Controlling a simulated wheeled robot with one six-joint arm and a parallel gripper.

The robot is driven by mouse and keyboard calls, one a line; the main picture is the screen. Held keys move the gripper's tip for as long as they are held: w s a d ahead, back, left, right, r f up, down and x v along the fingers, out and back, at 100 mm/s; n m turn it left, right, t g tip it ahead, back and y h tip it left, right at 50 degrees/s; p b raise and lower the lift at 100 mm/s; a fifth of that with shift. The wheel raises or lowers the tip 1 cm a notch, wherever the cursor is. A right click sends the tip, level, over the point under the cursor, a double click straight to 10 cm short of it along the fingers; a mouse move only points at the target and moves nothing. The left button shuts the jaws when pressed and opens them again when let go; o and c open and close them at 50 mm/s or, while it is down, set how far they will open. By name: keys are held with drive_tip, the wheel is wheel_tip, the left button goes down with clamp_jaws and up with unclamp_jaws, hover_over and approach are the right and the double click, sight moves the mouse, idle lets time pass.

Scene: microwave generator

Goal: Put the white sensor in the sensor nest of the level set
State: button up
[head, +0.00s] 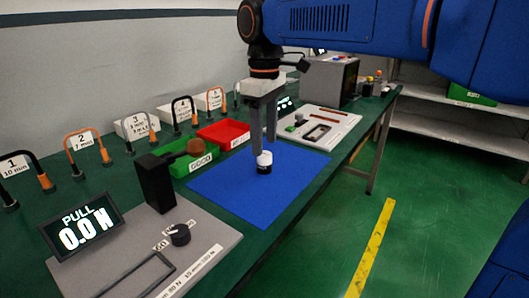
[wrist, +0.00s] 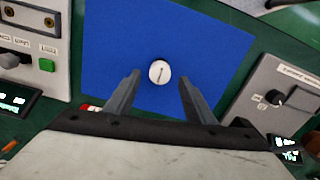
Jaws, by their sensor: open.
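A small cylinder with a white top and black lower part, which looks like the white sensor (head: 264,161), stands upright on the blue mat (head: 225,185). In the wrist view, the white sensor (wrist: 159,72) shows as a round white top with a dark mark. My gripper (head: 264,143) points down over it, jaws open. In the wrist view, the fingertips of my gripper (wrist: 160,76) are on either side of the sensor, with gaps to both. I cannot tell how far down they reach. A pale panel (head: 340,118) with dark-edged recesses lies behind; I cannot make out which is the sensor nest.
A red bin (head: 222,134) and a green bin (head: 190,160) stand left of the mat. A grey panel with a knob (head: 179,235) and a PULL display (head: 80,228) is in front. Numbered handles line the wall. A grey box (head: 331,80) stands at the back.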

wheel_tip(320, 180, up, 6)
drive_tip(key=s+d+f+m+t, duration=0.1)
drive_tip(key=s+d+f+m, duration=0.2)
drive_tip(key=d, duration=0.4)
drive_tip(key=s+d+f+m+t, duration=0.1)
drive_tip(key=s+d+f+m, duration=0.2)
drive_tip(key=s+d+f, duration=0.3)
drive_tip(key=s+d+f+m+t, duration=0.1)
drive_tip(key=s+d+f+m, duration=0.2)
drive_tip(key=d, duration=0.7)
wheel_tip(320, 180, down, 4)
drive_tip(key=shift+s+f, duration=0.1)
drive_tip(key=shift+s, duration=1.15)
drive_tip(key=shift+o, duration=0.5)
drive_tip(key=s+d+f+m+t, duration=0.1)
drive_tip(key=s+d+f+m, duration=0.2)
drive_tip(key=s+f, duration=0.3)
wheel_tip(320, 180, down, 3)
drive_tip(key=shift+d+r+t, duration=0.1)
drive_tip(key=shift+d+t, duration=0.3)
drive_tip(key=shift+d, duration=0.1)
wheel_tip(320, 180, up, 31)
drive_tip(key=n+g, duration=0.5)
drive_tip(key=n, duration=1)
hover_over(264, 154)
drive_tip(key=f, duration=1.2)
drive_tip(key=shift+w+d, duration=0.1)
drive_tip(key=shift+w, duration=0.2)
drive_tip(key=shift+s+f, duration=0.2)
drive_tip(key=shift+f, duration=2.45)
